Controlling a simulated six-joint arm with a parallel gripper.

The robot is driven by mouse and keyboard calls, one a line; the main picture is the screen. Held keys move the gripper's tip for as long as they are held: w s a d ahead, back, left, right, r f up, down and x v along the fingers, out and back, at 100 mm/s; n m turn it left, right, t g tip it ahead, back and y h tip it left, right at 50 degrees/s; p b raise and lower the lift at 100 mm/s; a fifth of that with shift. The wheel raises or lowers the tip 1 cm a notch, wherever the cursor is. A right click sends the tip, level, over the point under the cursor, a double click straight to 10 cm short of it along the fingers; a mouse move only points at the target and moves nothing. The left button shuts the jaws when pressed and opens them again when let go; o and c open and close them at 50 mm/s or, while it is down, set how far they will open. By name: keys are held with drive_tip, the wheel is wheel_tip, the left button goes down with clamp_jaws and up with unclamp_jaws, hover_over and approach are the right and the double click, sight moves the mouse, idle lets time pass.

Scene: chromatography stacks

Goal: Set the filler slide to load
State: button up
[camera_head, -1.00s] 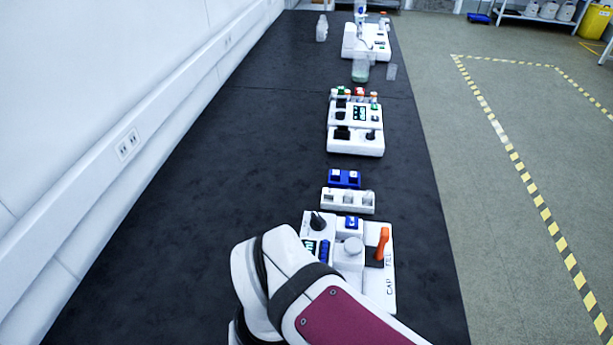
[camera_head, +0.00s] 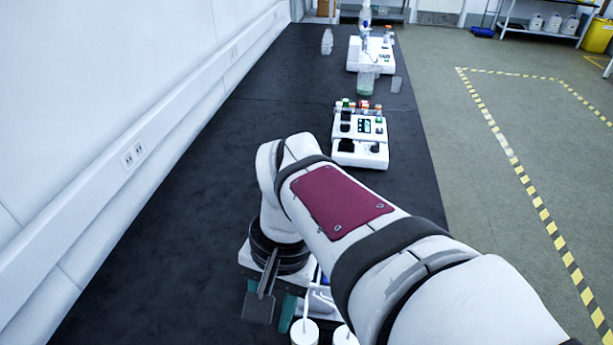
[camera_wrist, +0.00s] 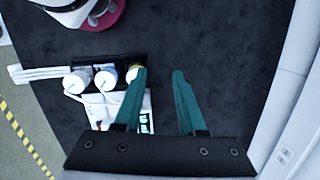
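My gripper (camera_head: 270,302) is at the lower middle of the head view, near the near white device. In the wrist view its two teal fingers (camera_wrist: 157,100) are apart with only dark bench between them. Part of the white device (camera_wrist: 98,112) shows left of and behind the left finger, with a small display edge beside that finger. My arm hides most of this device in the head view. I cannot make out the filler slide in either current view.
Several white-capped bottles (camera_wrist: 104,79) stand by a black rack at the device's edge. Another white station (camera_head: 360,152) and glassware (camera_head: 365,85) stand farther along the black bench (camera_head: 215,165). The bench left of my gripper is clear, up to the wall.

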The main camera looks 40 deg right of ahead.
drive_tip(key=shift+o, duration=1.1)
drive_tip(key=w+d+r+m, duration=0.2)
drive_tip(key=w+d+m, duration=0.3)
drive_tip(key=d, duration=0.4)
drive_tip(key=shift+w+t+y, duration=0.15)
drive_tip(key=shift+t+y, duration=0.15)
drive_tip(key=shift+o, duration=0.7)
drive_tip(key=w+d+m, duration=0.1)
drive_tip(key=d+m, duration=0.3)
drive_tip(key=d, duration=0.5)
drive_tip(key=shift+w+d+t, duration=0.2)
drive_tip(key=shift+d+t, duration=0.1)
drive_tip(key=s+d+f+m+t, duration=0.1)
drive_tip(key=s+d+m, duration=0.25)
drive_tip(key=d, duration=0.55)
drive_tip(key=s+d+f+m+t, duration=0.1)
drive_tip(key=s+d+f+m, duration=0.2)
drive_tip(key=d, duration=0.7)
drive_tip(key=shift+m, duration=0.55)
drive_tip(key=x, duration=0.9)
drive_tip(key=a+x, duration=0.1)
drive_tip(key=x, duration=0.4)
drive_tip(key=shift+w+a, duration=0.1)
clamp_jaws()
